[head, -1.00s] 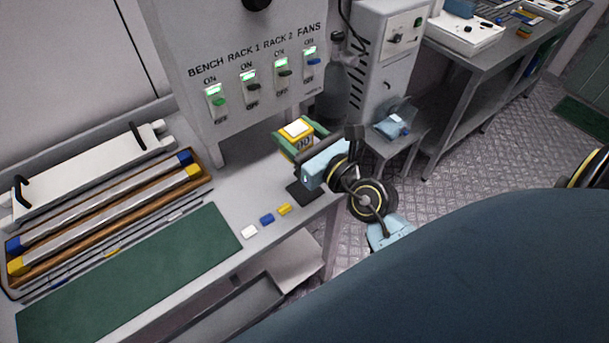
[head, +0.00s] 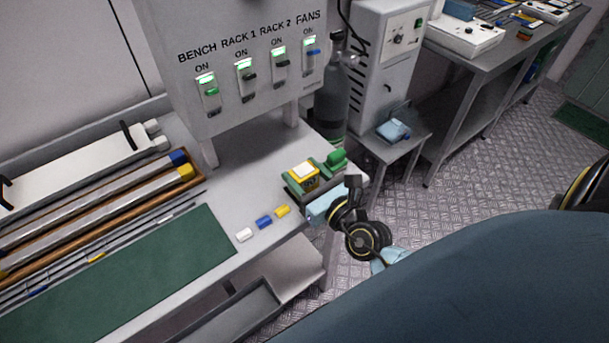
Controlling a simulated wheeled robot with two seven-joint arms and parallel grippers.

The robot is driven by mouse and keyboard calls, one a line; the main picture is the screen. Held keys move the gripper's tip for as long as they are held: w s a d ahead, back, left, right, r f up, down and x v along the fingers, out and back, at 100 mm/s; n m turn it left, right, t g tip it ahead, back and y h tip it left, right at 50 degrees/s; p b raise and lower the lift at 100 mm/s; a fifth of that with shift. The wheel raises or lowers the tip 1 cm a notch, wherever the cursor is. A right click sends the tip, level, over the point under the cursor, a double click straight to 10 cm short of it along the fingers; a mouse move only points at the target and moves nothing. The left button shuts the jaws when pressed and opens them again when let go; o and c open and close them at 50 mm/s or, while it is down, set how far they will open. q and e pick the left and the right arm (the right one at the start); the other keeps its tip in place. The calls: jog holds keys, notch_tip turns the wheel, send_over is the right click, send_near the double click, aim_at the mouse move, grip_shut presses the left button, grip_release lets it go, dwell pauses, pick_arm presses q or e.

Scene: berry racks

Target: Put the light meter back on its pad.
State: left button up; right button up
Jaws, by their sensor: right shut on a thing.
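The light meter (head: 303,174) is a small yellow block with a white top, near the right end of the grey bench. My right gripper (head: 309,182) is shut on it, with green finger parts beside it and its arm coming from the lower right. The meter is upright, low over the spot where the dark pad lies. The pad is now almost wholly hidden by the meter and gripper, so I cannot tell whether the meter touches it. My left gripper is not in view.
White, blue and yellow small blocks (head: 264,222) lie left of the gripper. A switch panel (head: 240,60) stands behind, with a gas bottle (head: 331,110) beside it.

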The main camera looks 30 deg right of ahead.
jog(key=shift+r, duration=0.1)
jog(key=shift+f, duration=0.25)
jog(key=o, duration=1.1)
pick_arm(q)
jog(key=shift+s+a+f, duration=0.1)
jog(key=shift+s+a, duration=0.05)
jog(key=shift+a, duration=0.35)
pick_arm(e)
jog(key=shift+o, duration=0.2)
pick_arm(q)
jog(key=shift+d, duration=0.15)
pick_arm(e)
jog(key=shift+r, duration=0.15)
jog(key=shift+s+r, duration=0.1)
pick_arm(q)
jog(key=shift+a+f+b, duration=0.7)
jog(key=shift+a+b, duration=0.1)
jog(key=shift+b, duration=0.05)
pick_arm(e)
jog(key=s, duration=1.1)
jog(key=shift+s+d, duration=0.4)
jog(key=shift+d, duration=0.05)
